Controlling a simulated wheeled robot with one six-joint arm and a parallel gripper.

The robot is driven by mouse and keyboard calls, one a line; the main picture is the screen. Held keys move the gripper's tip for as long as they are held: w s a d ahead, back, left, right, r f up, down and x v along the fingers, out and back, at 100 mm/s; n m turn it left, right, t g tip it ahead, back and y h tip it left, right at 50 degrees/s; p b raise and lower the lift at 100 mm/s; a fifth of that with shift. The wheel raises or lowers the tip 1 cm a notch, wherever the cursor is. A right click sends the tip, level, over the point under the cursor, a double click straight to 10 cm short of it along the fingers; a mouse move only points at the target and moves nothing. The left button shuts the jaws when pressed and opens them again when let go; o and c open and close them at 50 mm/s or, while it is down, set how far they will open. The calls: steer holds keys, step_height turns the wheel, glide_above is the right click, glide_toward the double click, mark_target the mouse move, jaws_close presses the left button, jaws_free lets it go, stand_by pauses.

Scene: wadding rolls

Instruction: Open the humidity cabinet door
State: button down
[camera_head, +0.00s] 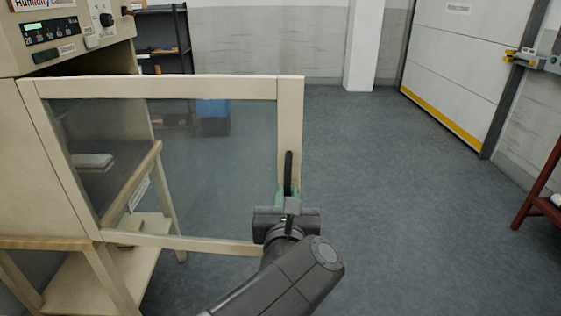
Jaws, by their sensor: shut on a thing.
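The humidity cabinet (40,160) is a cream box at the left, with a control panel (52,33) on top that reads "Humidity". Its glass-paned door (290,115) has a cream frame and is hinged at the left. The door stands swung open, out to the right across the view. A dark upright handle (289,172) is on the door's right stile. My gripper (287,200) is at the lower part of this handle and shut on it. The gripper body hides the handle's lower end and part of the door's lower right corner.
The cabinet rests on a cream wooden stand (140,265). Behind it are a dark shelf (162,50) and a blue bin (213,115), the bin seen through the glass. A white roll-up door (450,60) and a red stand (535,190) are at the right. Grey floor is clear between.

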steer(key=shift+s+a+r, duration=0.1)
steer(key=shift+s+a, duration=0.05)
steer(key=shift+s, duration=0.45)
steer(key=c, duration=1.6)
jaws_free()
steer(key=shift+o, duration=0.2)
